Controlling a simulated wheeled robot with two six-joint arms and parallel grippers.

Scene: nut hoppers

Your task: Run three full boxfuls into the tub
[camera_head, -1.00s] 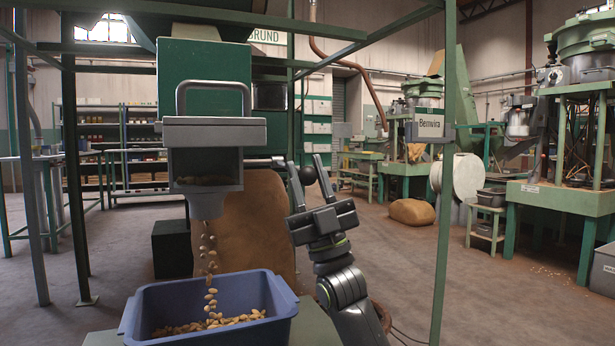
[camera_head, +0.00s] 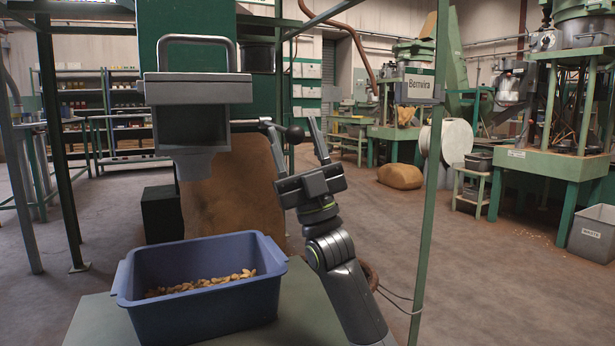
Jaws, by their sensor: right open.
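The grey metal box (camera_head: 198,90) with a loop handle on top hangs under the green hopper (camera_head: 187,28). Its front window shows a dark inside with no nuts visible, and no nuts fall from its spout. The blue tub (camera_head: 208,312) stands below on a green table, with a layer of nuts (camera_head: 203,284) on its floor. My left gripper is out of view.
A green post (camera_head: 432,180) stands right of my right arm. A large brown sack (camera_head: 235,190) and a black box (camera_head: 162,213) are behind the tub. A grey waste bin (camera_head: 594,234) stands at the far right. The floor between is mostly clear.

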